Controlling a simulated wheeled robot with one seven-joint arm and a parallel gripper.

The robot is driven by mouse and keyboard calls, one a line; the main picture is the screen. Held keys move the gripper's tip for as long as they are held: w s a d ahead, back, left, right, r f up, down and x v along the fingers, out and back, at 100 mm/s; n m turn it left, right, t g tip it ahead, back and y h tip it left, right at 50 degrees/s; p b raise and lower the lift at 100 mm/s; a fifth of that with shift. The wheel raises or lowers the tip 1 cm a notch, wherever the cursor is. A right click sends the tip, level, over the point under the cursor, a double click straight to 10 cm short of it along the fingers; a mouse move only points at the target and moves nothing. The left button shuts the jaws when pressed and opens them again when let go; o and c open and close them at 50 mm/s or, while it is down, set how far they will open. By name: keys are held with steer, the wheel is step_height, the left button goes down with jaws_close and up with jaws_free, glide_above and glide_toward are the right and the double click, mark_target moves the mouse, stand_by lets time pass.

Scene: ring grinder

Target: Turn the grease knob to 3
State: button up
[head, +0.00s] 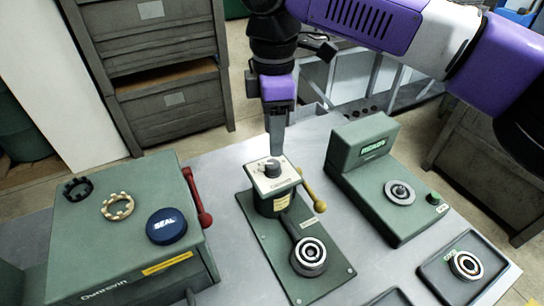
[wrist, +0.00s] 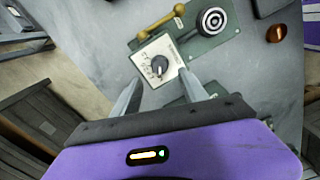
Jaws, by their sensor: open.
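The grease knob (head: 271,169) is a small dark dial on a pale square plate (head: 261,181), on top of the green ring-grinder post. In the wrist view the knob (wrist: 159,65) sits near the middle of its pale plate (wrist: 172,50), which has small markings around the dial. I cannot read the numbers or tell which one the knob points to. My gripper (head: 277,157) points down just behind the knob. In the wrist view my gripper (wrist: 160,84) is open and empty, its two fingers apart, with the knob ahead of the gap between them.
A yellow-handled lever (head: 313,193) stands right of the post, with a ring fixture (head: 309,254) in front. A green machine (head: 378,190) stands to the right. A green box (head: 125,235) with rings, a blue SEAL cap (head: 166,226) and a red lever (head: 197,196) stands left.

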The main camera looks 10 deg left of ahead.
mark_target(273, 164)
step_height(273, 164, down, 8)
steer(key=shift+r+p, duration=0.25)
steer(key=shift+p, duration=0.05)
jaws_close()
